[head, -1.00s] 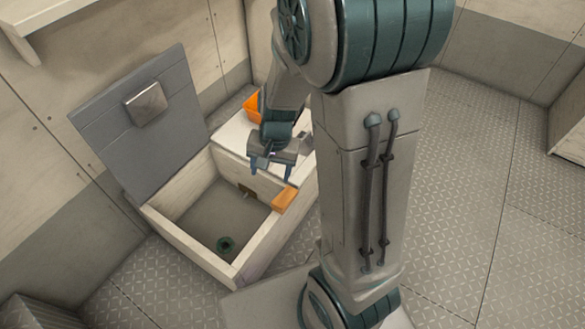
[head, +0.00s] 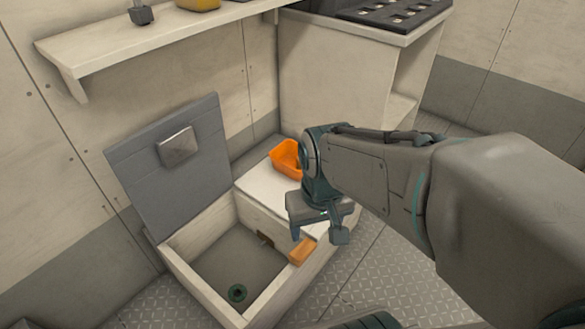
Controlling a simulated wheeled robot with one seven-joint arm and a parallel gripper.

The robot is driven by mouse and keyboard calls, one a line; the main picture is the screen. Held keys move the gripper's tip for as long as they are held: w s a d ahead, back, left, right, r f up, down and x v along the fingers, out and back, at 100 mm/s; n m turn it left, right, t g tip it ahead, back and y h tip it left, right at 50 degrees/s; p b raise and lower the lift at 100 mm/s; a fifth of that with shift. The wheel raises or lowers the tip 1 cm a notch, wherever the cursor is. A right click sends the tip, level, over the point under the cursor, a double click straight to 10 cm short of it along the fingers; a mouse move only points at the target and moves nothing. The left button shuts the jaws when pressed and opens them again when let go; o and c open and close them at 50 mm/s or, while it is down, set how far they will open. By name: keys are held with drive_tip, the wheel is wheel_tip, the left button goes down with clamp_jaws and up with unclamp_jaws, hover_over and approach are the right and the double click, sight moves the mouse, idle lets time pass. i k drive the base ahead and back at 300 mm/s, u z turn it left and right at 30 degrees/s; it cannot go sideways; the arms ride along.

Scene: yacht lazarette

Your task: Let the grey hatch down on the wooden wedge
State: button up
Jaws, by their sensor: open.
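The grey hatch (head: 150,185) stands raised, leaning back at the left rear of a pale open bin (head: 190,283). A square metal plate (head: 178,147) is on its face. The wooden wedge (head: 302,250), an orange-brown block, lies on the bin's right rim. My gripper (head: 318,236) is open and points down, just above and to the right of the wedge in the picture. Nothing shows between its fingers. I cannot tell the exact height gap to the wedge.
An orange tub (head: 286,156) sits on the white top (head: 265,186) beside the bin opening. A shelf (head: 150,45) on the wall and a cabinet (head: 335,75) stand behind. Tread-plate floor at the right is clear.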

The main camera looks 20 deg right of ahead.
sight(172, 169)
drive_tip(key=k, duration=1.3)
drive_tip(key=u, duration=0.35)
drive_tip(key=i, duration=1.4)
drive_tip(key=u, duration=0.1)
